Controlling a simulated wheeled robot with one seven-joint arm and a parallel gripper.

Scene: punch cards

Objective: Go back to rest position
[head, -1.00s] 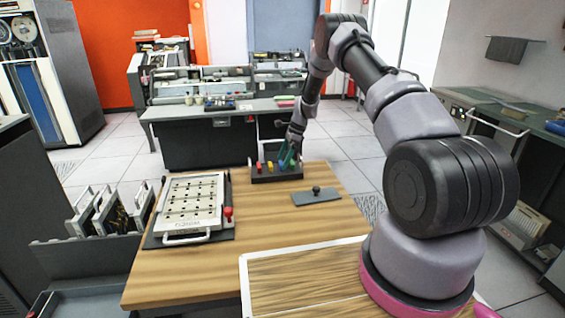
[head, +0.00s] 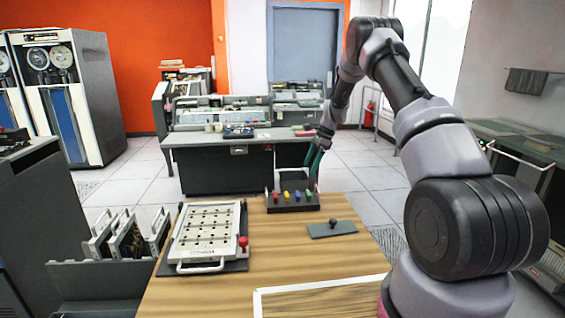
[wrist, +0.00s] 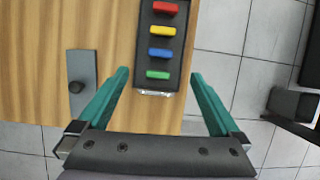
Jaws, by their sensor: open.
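My gripper (wrist: 158,95) is open and empty, its two teal fingers spread wide in the wrist view. In the head view my gripper (head: 314,168) hangs at the right end of a dark tray (head: 292,208), above the back of the wooden table (head: 320,262). The tray holds a row of coloured pegs: red, yellow, blue and green. In the wrist view the tray (wrist: 143,55) lies ahead of the fingers, with the green peg (wrist: 158,75) nearest. I cannot tell how high the fingers are above the tray.
A white punched panel (head: 207,232) with a red knob stands at the table's left. A rack of panels (head: 125,240) stands left of the table. The front middle of the table is clear.

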